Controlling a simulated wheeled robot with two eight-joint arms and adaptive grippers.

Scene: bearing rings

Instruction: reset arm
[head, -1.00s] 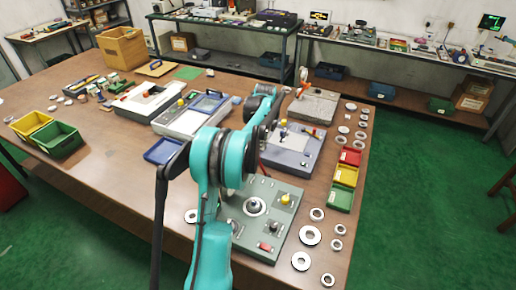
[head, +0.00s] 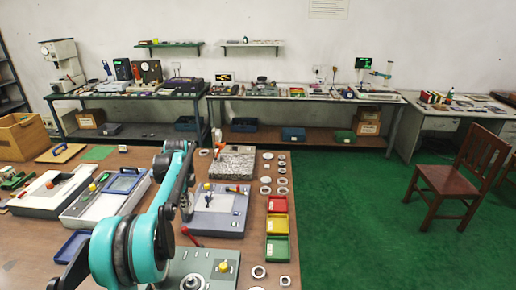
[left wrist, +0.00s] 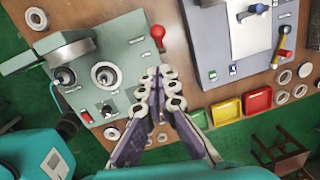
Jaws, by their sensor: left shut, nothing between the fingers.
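My left gripper (left wrist: 158,78) shows in the left wrist view with its fingers closed together and nothing held between them. It is above the wooden table, beside a grey-green control box (left wrist: 128,40). In the head view my teal left arm reaches over the table from the bottom, and it partly hides this control box (head: 212,268); the gripper's fingertips cannot be made out there. My right gripper is in neither view.
Red (head: 277,204), yellow (head: 277,224) and green (head: 277,249) trays line the table's right side, with several bearing rings nearby. A blue-grey device (head: 222,222) stands left of them. A wooden chair (head: 447,178) stands on open green floor at right.

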